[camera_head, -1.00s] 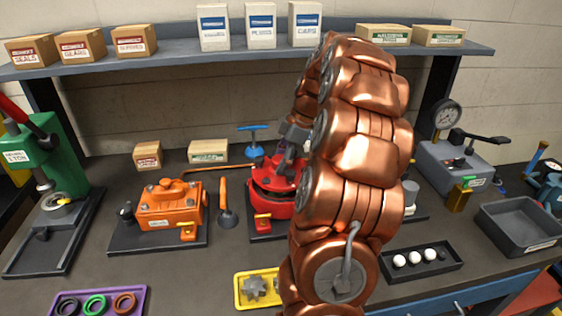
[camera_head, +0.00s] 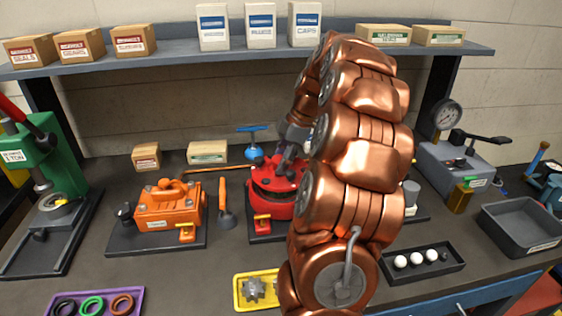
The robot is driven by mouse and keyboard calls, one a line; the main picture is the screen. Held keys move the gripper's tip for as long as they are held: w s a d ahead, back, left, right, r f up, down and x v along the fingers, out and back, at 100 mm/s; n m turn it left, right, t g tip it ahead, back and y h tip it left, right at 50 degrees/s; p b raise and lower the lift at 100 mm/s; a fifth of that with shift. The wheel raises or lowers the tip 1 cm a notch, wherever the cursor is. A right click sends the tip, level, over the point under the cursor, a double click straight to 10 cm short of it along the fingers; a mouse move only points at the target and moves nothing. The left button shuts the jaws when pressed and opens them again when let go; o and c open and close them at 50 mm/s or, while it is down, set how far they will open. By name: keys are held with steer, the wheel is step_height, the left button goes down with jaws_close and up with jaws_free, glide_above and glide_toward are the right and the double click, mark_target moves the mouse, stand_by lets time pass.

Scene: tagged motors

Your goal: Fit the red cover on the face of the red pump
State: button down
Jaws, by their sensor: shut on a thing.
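The red pump (camera_head: 266,208) stands on a dark base plate near the middle of the bench, its right side hidden behind my copper arm. A red round piece that looks like the red cover (camera_head: 270,175) is on top of the pump's body. My gripper (camera_head: 287,165) is tilted down over it and shut on it. The fingertips are small and partly hidden by my arm, so I cannot tell whether the cover is fully seated.
An orange pump (camera_head: 168,207) and an orange-handled tool (camera_head: 224,203) are to the left. A blue-handled valve (camera_head: 253,142) stands behind. A yellow tray (camera_head: 240,298) with gears and a black tray (camera_head: 447,257) with white balls lie in front.

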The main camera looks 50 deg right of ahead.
steer(key=shift+f+b, duration=1.85)
stand_by(0.7)
steer(key=shift+c, duration=2)
jaws_free()
steer(key=shift+r, duration=3)
steer(key=shift+r, duration=0.1)
